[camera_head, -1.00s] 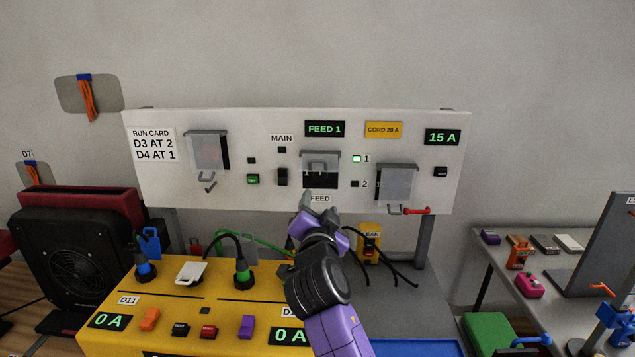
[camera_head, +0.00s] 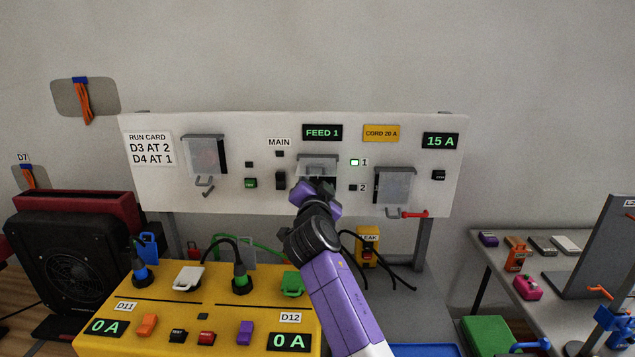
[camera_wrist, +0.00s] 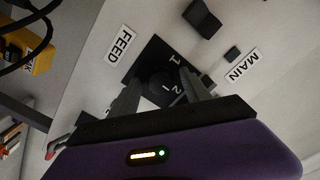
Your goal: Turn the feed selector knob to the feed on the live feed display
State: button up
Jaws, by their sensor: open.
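The live feed display (camera_head: 322,132) on the white panel reads FEED 1. The lamp (camera_head: 354,162) marked 1 below it is lit green, and the lamp (camera_head: 353,188) marked 2 is dark. The dark round feed selector knob (camera_wrist: 160,84) sits on a black plate marked 1 and 2, beside the FEED label in the wrist view. My gripper (camera_wrist: 159,80) is open, with one finger on each side of the knob; I cannot tell whether they touch it. In the head view my gripper (camera_head: 316,186) hides the knob, below a clear flap (camera_head: 318,162) that is raised.
The MAIN switch (camera_head: 281,180) is close to the left of my gripper. Covered switches stand farther left (camera_head: 204,156) and right (camera_head: 394,186). Below is a yellow console (camera_head: 150,292) with plugs and cables. A leak-marked yellow box (camera_head: 367,250) stands below right.

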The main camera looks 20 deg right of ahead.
jog(key=shift+c, duration=0.3)
grip_shut()
